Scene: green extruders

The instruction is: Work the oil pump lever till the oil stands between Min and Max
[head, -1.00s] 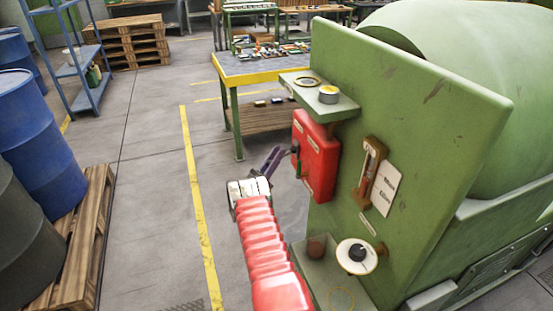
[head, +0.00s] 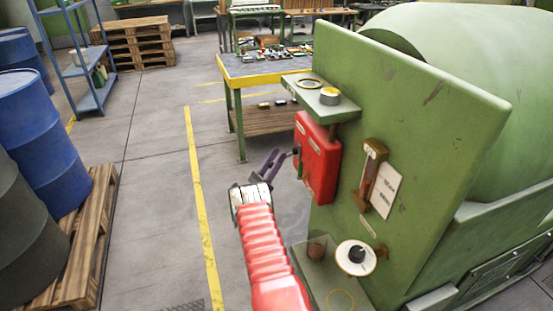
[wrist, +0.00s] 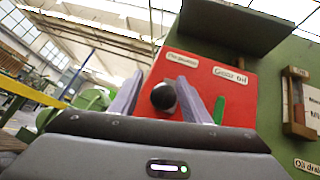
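The red oil pump box (head: 318,160) is fixed to the green machine panel; the wrist view shows it labelled "Gear oil" (wrist: 230,74). Its lever ends in a black ball knob (wrist: 163,96), which also shows at the box's left side in the head view (head: 296,150). My gripper (wrist: 161,80) is open, its two purple-grey fingers standing either side of the knob with gaps showing. In the head view my gripper (head: 270,162) is just left of the box.
A white dial with a black knob (head: 356,256) and a lower ledge (head: 312,272) are below.

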